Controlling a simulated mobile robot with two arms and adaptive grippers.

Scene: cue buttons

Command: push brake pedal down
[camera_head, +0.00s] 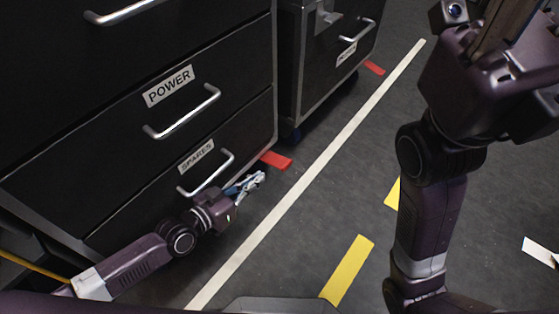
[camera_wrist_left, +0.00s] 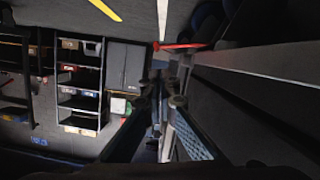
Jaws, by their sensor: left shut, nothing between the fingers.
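A red brake pedal (camera_head: 276,160) sticks out low at the near black cabinet's bottom corner, just above the floor. It also shows in the left wrist view as a red strip (camera_wrist_left: 181,46). My left gripper (camera_head: 259,178) is shut and empty, low beside the cabinet, just below the pedal in the picture; a small gap shows between them. Its fingertips (camera_wrist_left: 160,101) show dark in the left wrist view. A second red pedal (camera_head: 374,68) is at the farther cabinet. My right gripper (camera_head: 505,25) is raised at the top right, its fingers cut off by the frame edge.
The black drawer cabinet (camera_head: 110,150), with protruding silver handles, stands close beside my left arm. The lower handle (camera_head: 208,175) is near the wrist. Grey floor (camera_head: 330,205) with white and yellow tape lines is open to the right. Shelves (camera_wrist_left: 80,85) stand in the distance.

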